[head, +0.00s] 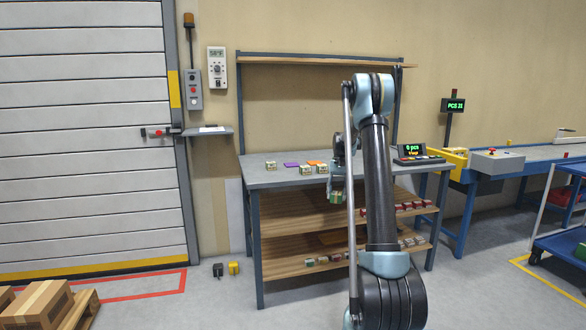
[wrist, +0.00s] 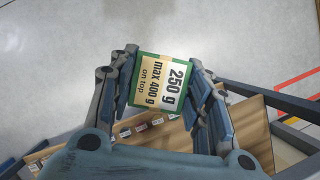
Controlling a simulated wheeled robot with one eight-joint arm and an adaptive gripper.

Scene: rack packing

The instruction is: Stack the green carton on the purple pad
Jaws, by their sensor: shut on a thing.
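The green carton (wrist: 160,82) is between the fingers of my gripper (wrist: 165,90) in the wrist view. Its label reads "250 g, max 400 g on top". In the head view the green carton (head: 337,197) hangs below my gripper (head: 337,188), in front of the table's front edge and a little below the tabletop. The purple pad (head: 291,164) lies flat on the grey tabletop, left of my arm, and looks bare. My gripper is shut on the carton.
The table (head: 250,178) also bears an orange pad (head: 316,162) and several small cartons, one left of the purple pad (head: 271,166) and others to its right. A scale display (head: 411,150) stands at the right. Lower shelves (head: 290,230) hold several small boxes.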

